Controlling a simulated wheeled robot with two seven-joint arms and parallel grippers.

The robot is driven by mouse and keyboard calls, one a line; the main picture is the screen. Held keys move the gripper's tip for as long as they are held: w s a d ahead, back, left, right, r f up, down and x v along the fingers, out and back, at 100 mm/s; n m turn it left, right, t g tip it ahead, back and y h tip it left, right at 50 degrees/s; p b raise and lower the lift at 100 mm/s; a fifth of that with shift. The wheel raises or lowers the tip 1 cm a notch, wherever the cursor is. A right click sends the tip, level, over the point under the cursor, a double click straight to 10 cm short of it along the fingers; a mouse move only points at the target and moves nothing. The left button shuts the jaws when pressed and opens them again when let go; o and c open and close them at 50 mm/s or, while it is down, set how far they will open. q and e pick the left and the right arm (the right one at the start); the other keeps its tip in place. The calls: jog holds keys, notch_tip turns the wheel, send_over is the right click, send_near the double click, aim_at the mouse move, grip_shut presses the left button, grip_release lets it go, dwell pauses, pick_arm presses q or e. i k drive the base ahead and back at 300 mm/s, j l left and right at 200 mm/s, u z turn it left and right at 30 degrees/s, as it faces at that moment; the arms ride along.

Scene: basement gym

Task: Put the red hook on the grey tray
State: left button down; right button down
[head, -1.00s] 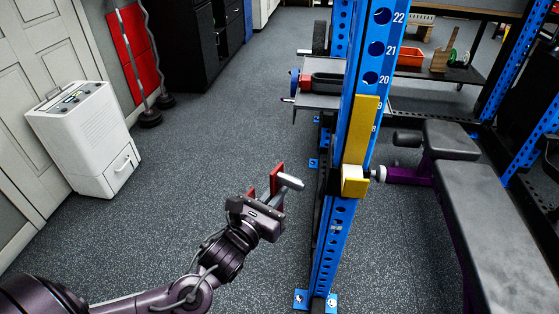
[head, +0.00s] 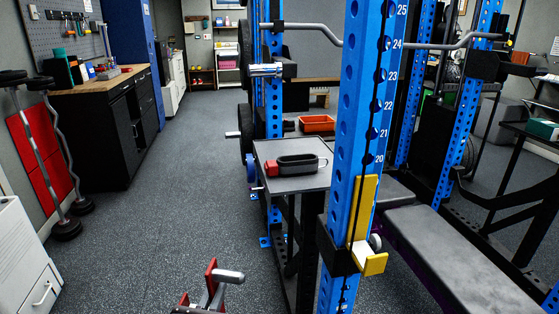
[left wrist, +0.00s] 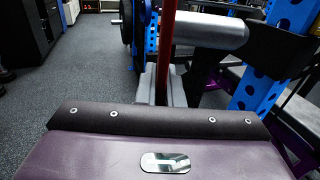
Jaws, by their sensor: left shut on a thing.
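The red hook (head: 211,273) is a red upright plate with a silver peg pointing right, low in the head view. My left gripper (head: 212,300) is shut on it and holds it up over the floor; the gripper is mostly cut off by the bottom edge. In the left wrist view the hook's red plate (left wrist: 168,45) stands between the grey fingers (left wrist: 163,88), with its silver peg to the right. The grey tray (head: 302,185) sits on a dark stand, farther away and to the right of the hook. My right gripper is not in view.
A black looped thing with a red end (head: 297,165) lies on the tray. A blue rack post (head: 345,215) with a yellow bracket (head: 363,225) stands just right of the tray's near side. A black bench (head: 465,260) lies farther right.

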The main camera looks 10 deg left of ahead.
aim_at(292, 148)
jog(key=i+j+z, duration=0.15)
jog(key=j, duration=0.3)
jog(key=i+j+z, duration=0.15)
jog(key=j, duration=0.3)
jog(key=i+j+z, duration=0.2)
jog(key=j, duration=0.3)
jog(key=j+z, duration=0.15)
jog(key=j, duration=0.3)
